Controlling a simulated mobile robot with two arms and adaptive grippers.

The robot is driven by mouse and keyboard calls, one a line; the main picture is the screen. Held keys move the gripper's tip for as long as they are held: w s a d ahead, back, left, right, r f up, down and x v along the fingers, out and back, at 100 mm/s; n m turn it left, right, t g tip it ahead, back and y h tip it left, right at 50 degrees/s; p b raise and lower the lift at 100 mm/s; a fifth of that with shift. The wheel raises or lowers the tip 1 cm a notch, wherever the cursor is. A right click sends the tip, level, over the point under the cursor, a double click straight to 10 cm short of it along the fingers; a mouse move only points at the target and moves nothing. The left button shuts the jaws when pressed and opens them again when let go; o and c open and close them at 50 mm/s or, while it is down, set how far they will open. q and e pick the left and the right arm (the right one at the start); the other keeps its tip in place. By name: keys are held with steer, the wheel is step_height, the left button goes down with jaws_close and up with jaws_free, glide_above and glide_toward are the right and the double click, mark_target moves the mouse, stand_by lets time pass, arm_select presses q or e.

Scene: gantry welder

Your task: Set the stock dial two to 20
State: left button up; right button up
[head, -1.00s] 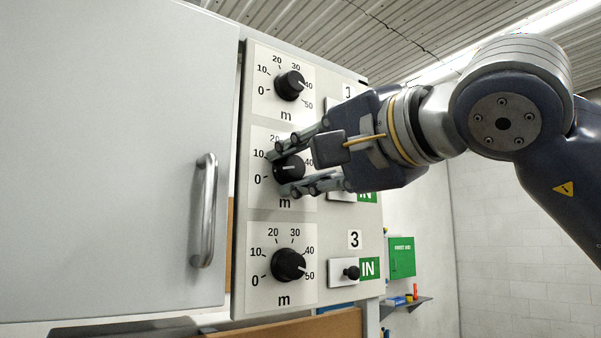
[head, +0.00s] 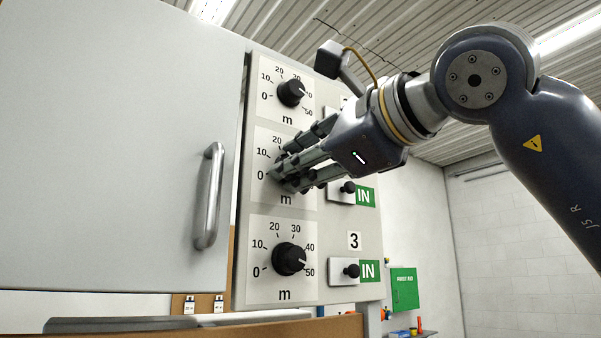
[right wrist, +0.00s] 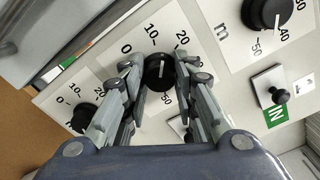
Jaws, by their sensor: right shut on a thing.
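Stock dial two is the black knob in the middle of the dial panel, mostly hidden behind my fingers in the head view. My right gripper (head: 284,176) is shut on it, the fingers reaching in from the right. In the right wrist view the knob of stock dial two (right wrist: 158,73) sits between the two fingers. Its white pointer line points between the 10 and 20 marks. My left gripper is out of view.
The top dial (head: 292,93) and bottom dial (head: 290,259) sit above and below on the panel. Switch knobs (head: 348,187) with green IN labels stand to the right. A grey cabinet door with a metal handle (head: 209,196) lies left.

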steer(key=m+b, duration=0.2)
steer(key=m, duration=0.2)
steer(key=shift+f+m, duration=0.15)
steer(key=shift+m, duration=0.25)
stand_by(0.4)
steer(key=o, duration=1.1)
steer(key=v, duration=1.2)
